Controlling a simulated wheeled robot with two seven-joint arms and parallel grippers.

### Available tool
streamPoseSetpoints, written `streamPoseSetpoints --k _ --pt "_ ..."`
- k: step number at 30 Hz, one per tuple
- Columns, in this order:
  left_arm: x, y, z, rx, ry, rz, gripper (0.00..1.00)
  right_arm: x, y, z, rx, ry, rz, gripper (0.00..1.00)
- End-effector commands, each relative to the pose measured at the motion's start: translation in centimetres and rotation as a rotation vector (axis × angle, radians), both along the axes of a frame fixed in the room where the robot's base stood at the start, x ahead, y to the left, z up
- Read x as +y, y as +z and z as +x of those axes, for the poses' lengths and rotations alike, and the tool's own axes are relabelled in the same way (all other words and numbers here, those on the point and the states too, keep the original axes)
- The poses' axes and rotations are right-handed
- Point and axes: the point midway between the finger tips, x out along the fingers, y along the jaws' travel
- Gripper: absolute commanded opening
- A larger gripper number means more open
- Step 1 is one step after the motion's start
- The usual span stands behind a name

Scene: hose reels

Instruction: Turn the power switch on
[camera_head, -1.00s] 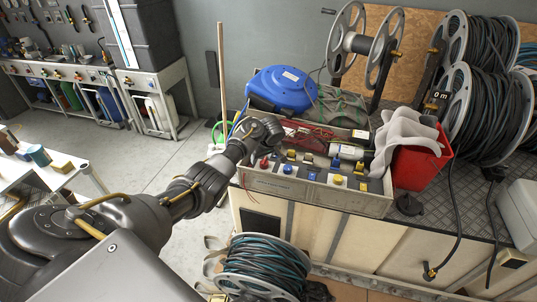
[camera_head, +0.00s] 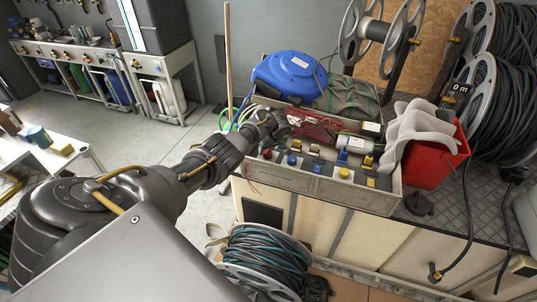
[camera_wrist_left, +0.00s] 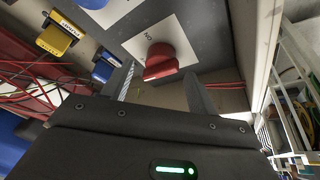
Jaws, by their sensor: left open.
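The power switch is a red rotary knob (camera_wrist_left: 160,62) on a white square plate, marked with letters that read ON in the left wrist view. In the head view the red knob (camera_head: 267,153) sits at the left end of the control box's (camera_head: 320,184) front panel. My left gripper (camera_head: 270,123) is above that end of the box. In the left wrist view its two fingers (camera_wrist_left: 161,78) are apart, one on each side of the knob, and nothing is held. Whether a finger touches the knob cannot be told. My right gripper is not in view.
A blue reel (camera_head: 290,76) stands behind the box, and a red bin (camera_head: 438,160) with grey cloth stands right of it. Yellow and blue connectors (camera_wrist_left: 60,34) and red wires lie beside the knob. A wooden pole (camera_head: 228,65) rises at left.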

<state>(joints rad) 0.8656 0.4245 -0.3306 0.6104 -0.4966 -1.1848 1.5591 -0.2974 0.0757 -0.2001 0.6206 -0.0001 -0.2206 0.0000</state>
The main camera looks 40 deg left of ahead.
Motion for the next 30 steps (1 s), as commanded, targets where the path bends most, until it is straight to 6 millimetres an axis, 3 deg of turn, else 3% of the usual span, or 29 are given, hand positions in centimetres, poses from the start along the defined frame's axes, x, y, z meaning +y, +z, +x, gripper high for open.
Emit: streamPoseSetpoints --k 2,6,18,28,30 --pt "0.4 -1.4 0.2 0.000 0.003 0.000 0.59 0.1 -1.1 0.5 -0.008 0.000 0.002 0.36" --pt "0.8 -2.4 0.5 0.000 0.001 0.000 0.59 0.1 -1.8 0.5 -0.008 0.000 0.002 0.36" --pt "0.9 -2.7 0.6 -0.001 -0.001 0.001 0.59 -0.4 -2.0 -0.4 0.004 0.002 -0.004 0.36" --pt "0.9 -2.7 0.6 -0.002 -0.002 0.000 0.17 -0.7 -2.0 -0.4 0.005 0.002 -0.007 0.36" --pt "0.9 -2.7 0.6 -0.002 -0.003 0.000 0.16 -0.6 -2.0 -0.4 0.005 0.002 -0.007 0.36"
